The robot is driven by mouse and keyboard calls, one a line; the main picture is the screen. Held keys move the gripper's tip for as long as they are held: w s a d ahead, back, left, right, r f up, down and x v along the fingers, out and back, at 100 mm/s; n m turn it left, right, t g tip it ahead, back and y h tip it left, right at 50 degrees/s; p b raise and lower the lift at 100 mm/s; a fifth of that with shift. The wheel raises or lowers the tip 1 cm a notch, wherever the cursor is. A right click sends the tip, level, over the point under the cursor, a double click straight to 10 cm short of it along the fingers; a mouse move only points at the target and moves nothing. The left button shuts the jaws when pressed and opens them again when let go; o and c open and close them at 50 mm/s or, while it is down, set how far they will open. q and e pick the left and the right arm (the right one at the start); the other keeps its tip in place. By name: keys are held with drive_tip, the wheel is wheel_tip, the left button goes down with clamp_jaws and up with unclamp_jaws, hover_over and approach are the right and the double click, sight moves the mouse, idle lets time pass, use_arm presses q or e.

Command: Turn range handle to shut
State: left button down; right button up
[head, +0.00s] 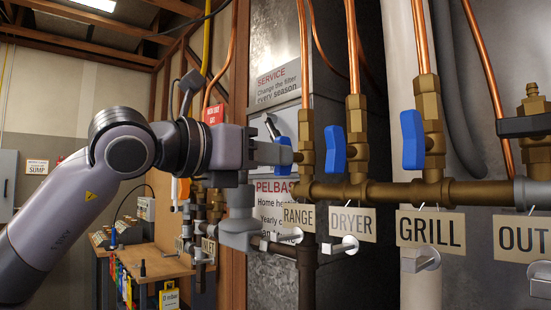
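The range valve's blue handle (284,170) shows at the brass valve above the RANGE tag (299,217). Small blue parts show above and below a grey finger of my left gripper (280,155), which covers its middle. The handle looks roughly upright, but its exact angle is hidden. The gripper reaches in from the left, and its finger is at the handle; I cannot tell whether it grips it. The finger gap is not clear from this side. My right gripper is not in view.
Blue handles of the dryer valve (334,149) and grill valve (413,140) stand upright to the right. A brass manifold pipe (385,193) runs below them, with tags and grey stubs underneath. A wooden workbench (160,262) stands farther back at left.

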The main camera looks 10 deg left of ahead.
use_arm(q)
drive_tip(key=m, duration=0.4)
drive_tip(key=shift+m+p, duration=0.3)
drive_tip(key=shift+m+p, duration=0.3)
drive_tip(key=shift+m, duration=2)
